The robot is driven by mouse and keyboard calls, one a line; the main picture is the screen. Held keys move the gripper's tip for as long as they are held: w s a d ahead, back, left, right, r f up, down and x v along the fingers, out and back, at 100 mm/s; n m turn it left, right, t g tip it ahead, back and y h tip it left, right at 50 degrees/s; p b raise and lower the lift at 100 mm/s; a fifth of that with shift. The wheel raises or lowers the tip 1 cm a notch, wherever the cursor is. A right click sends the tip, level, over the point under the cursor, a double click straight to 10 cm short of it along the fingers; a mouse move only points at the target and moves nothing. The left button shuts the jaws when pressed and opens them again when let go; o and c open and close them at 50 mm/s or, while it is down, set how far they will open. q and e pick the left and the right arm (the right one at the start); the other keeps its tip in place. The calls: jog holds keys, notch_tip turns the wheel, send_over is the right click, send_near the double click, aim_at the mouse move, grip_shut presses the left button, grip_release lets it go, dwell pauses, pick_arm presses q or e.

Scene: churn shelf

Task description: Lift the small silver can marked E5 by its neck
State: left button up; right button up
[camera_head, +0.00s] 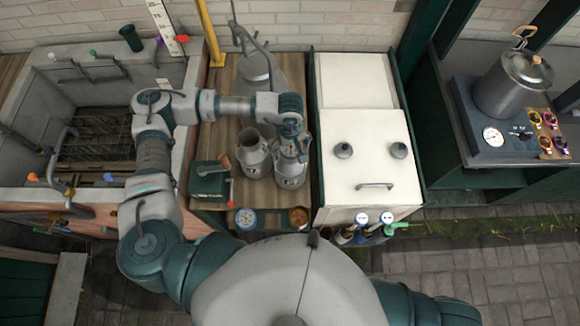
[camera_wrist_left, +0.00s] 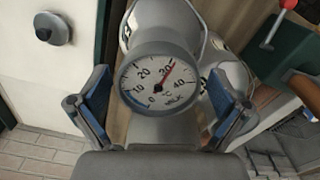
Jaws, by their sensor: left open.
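Two small silver cans stand close together on the wooden counter in the head view, a left one (camera_head: 253,152) and a right one (camera_head: 290,174). Their dark markings are too small to read as E5. My left gripper (camera_head: 291,143) is over the right can and hides part of its top. In the left wrist view my left gripper (camera_wrist_left: 160,88) is open, with one finger on each side of a round dial (camera_wrist_left: 160,82). A silver can (camera_wrist_left: 180,22) shows behind the dial, and a second can (camera_wrist_left: 228,88) is by the right finger. My right gripper is out of view.
A larger silver can (camera_head: 256,68) stands behind the small cans. A white cabinet (camera_head: 362,135) with knobs borders the right side.

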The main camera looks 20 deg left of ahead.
pick_arm(q)
jog(key=shift+f, duration=0.6)
jog(key=shift+c, duration=0.3)
jog(key=shift+r, duration=0.15)
jog(key=c, duration=1.8)
